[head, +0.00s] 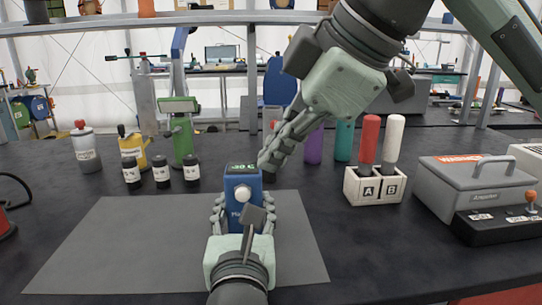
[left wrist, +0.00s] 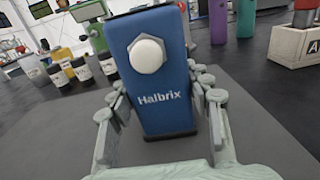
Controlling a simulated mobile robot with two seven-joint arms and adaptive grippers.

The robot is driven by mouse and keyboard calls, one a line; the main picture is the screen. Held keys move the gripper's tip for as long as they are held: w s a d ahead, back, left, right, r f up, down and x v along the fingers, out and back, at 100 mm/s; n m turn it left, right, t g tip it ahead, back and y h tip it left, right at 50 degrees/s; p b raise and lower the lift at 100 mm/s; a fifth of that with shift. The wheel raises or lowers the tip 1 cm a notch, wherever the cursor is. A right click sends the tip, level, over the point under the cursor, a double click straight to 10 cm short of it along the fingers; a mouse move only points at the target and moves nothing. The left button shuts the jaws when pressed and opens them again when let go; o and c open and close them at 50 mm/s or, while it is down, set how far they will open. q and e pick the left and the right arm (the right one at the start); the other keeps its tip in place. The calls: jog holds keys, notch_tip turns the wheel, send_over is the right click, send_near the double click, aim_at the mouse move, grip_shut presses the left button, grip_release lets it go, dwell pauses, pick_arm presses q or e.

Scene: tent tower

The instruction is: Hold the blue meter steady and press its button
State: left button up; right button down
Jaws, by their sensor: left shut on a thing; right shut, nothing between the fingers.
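The blue meter (head: 238,213) stands upright on the grey mat (head: 110,245), its lit display (head: 242,168) on top. Its round white button (head: 243,194) faces me; in the left wrist view the button (left wrist: 147,55) sits above the word "Halbrix" on the meter (left wrist: 160,115). My left gripper (head: 243,205) is shut on the meter, with a finger along each side. My right gripper (head: 268,170) is shut and empty; it reaches down from the upper right, its fingertips close to the meter's upper right edge. I cannot tell whether they touch it. Nothing covers the button.
Several dark jars (head: 161,171) and a green stand (head: 182,135) are left of the meter. A white A/B holder (head: 376,188) with red and white cylinders and a grey case (head: 470,185) stand to the right. The mat's left part is clear.

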pick_arm(q)
jog(key=o, duration=1.5)
jog(key=shift+c, duration=0.2)
jog(key=shift+s, duration=0.15)
jog(key=s, duration=1.1)
jog(key=shift+s+a, duration=0.3)
jog(key=shift+s, duration=0.1)
jog(key=shift+w, duration=0.1)
